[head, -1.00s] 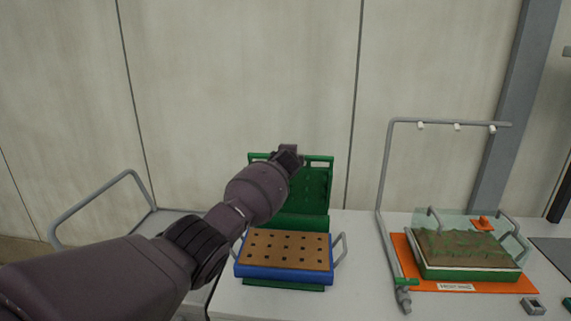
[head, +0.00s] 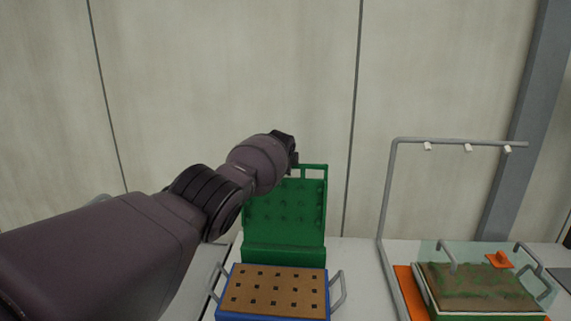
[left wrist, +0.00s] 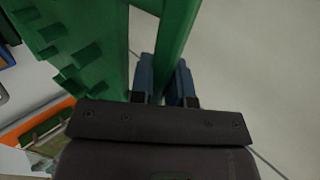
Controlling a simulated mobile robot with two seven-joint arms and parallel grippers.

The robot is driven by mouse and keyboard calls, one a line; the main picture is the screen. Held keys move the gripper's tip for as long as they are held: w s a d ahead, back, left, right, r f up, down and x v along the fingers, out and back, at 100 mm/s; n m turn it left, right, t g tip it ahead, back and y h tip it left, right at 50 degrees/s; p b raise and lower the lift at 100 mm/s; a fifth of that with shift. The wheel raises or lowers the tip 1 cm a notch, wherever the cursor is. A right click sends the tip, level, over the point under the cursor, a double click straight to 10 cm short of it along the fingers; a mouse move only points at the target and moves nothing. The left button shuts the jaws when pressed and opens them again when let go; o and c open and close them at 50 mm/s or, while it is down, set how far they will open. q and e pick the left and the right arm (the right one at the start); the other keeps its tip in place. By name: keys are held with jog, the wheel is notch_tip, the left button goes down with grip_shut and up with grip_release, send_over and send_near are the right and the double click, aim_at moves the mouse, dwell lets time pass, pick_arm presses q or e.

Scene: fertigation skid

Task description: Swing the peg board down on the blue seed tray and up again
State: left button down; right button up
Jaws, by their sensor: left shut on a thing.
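The green peg board (head: 284,222) stands about upright behind the blue seed tray (head: 270,317), its pegs facing the tray. The tray holds brown soil (head: 276,291) with rows of dark holes; its front is cut off by the picture's bottom edge. My left gripper (head: 293,158) is at the top left of the board, at its top bar. In the left wrist view, the left gripper (left wrist: 164,80) is shut on the board's green bar (left wrist: 173,40), with the pegged face (left wrist: 75,45) beside it. My right gripper is not in view.
A grey pipe frame with white nozzles (head: 467,148) stands to the right. Near it, a green tray of plants (head: 480,288) under a clear cover sits on an orange mat (head: 403,280). A plain wall is behind; the space above the board is clear.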

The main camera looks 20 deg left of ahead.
pick_arm(q)
jog(key=shift+w+r, duration=0.1)
jog(key=shift+r, duration=0.15)
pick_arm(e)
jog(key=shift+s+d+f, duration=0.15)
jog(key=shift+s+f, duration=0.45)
pick_arm(q)
jog(key=c, duration=1.4)
grip_release()
jog(key=shift+o, duration=1.2)
jog(key=shift+w+a+f, duration=0.1)
jog(key=shift+w+f, duration=0.05)
jog(key=shift+w, duration=0.05)
jog(key=shift+o, duration=0.3)
jog(key=shift+f, duration=0.1)
jog(key=shift+s, duration=0.1)
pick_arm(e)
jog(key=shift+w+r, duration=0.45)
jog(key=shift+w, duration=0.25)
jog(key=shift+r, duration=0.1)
